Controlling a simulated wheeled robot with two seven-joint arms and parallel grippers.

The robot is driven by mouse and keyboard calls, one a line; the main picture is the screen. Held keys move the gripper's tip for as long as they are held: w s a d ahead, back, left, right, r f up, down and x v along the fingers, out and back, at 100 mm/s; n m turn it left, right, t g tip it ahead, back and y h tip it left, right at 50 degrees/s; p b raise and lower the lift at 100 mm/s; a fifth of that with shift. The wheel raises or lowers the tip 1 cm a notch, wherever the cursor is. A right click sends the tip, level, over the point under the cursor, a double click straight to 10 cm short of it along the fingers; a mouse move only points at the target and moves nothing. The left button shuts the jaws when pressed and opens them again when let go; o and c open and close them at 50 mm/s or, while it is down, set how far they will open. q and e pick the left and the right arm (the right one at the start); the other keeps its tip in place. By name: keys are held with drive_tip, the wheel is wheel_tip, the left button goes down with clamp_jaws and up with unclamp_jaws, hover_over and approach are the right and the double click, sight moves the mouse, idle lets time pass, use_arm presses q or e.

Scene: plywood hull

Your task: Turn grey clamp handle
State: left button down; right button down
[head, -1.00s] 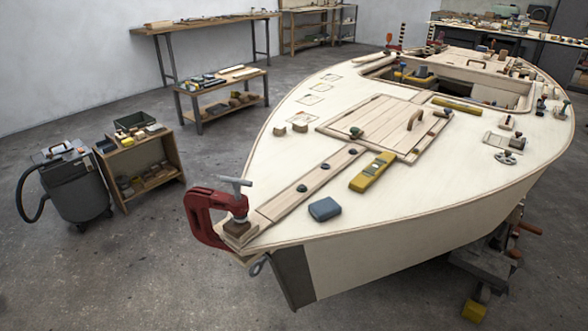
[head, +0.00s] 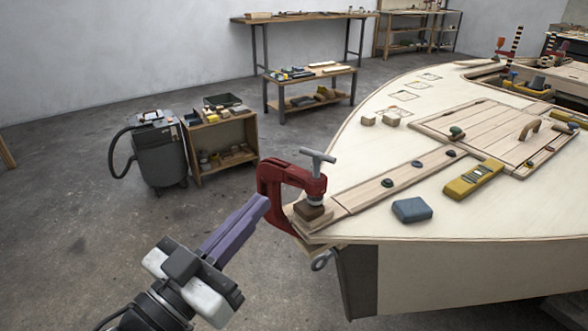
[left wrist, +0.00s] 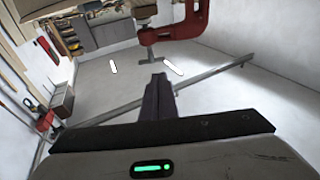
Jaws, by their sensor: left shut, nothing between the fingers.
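The grey clamp handle (head: 318,157) is a T-bar on top of a red C-clamp (head: 270,180) at the bow tip of the plywood hull. The clamp sits on a small brown wood block (head: 313,211). My left gripper (head: 262,201) has purple fingers, shut and empty. In the head view its tips lie just left of and below the clamp's red frame, and I cannot tell whether they touch it. In the left wrist view the fingers (left wrist: 158,80) point toward the red clamp (left wrist: 185,22) at the top, with a gap in the picture. My right gripper is not in view.
The hull deck (head: 370,150) carries a blue block (head: 412,210), a yellow level (head: 473,180) and a wooden hatch (head: 490,135). A grey shop vacuum (head: 160,150) and a small shelf (head: 222,145) stand behind. The floor left of the bow is clear.

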sight(317, 158)
use_arm(q)
drive_tip(key=x, duration=1.1)
drive_tip(key=shift+w+d, duration=0.1)
drive_tip(key=shift+w, duration=0.15)
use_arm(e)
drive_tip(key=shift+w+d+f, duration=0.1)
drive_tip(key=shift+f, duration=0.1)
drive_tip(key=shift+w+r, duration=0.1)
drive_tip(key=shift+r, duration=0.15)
